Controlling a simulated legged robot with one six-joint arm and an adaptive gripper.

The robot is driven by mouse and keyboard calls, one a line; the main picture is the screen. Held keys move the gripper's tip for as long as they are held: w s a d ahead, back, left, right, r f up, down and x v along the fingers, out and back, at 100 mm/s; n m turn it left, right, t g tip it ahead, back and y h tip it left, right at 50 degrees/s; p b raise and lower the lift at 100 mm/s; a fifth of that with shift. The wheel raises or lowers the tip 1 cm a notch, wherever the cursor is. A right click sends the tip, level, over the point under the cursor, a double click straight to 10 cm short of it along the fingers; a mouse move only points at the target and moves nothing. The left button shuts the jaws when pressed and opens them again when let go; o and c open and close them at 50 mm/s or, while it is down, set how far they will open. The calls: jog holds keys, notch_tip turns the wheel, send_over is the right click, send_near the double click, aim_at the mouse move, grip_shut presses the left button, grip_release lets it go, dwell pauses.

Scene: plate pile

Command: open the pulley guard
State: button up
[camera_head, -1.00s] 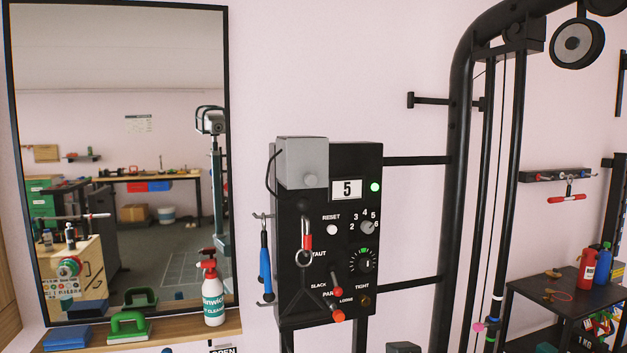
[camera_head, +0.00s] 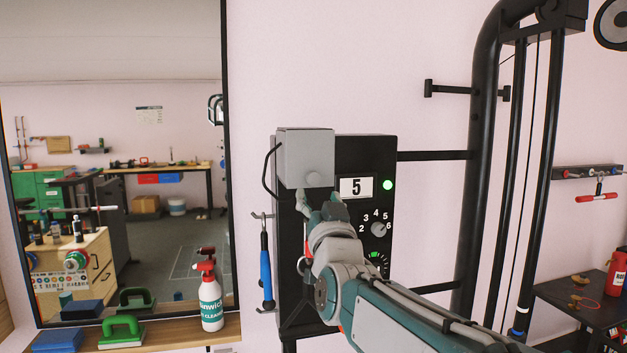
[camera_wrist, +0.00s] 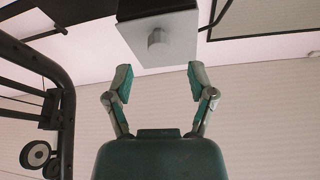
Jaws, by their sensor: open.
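The pulley guard looks to be the grey box (camera_head: 303,155) with a round knob (camera_head: 314,179) at the upper left of the black panel (camera_head: 362,152). It looks closed. My gripper (camera_head: 327,198) is just below the knob, in front of the panel. In the wrist view my gripper (camera_wrist: 158,82) has its two fingers spread apart with nothing between them. The grey guard shows ahead of the fingertips in the wrist view (camera_wrist: 180,50), with its knob (camera_wrist: 157,39) roughly centred between them and apart from them. My arm hides much of the panel's lower part.
A blue-handled tool (camera_head: 265,275) hangs at the panel's left side. A spray bottle (camera_head: 210,295) and a green-handled block (camera_head: 122,330) stand on a wooden shelf (camera_head: 180,333) below a mirror (camera_head: 226,150). Black bars (camera_head: 435,156) run from the panel to an upright frame at right.

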aim_at(315, 181)
jog(key=x, duration=0.6)
grip_shut()
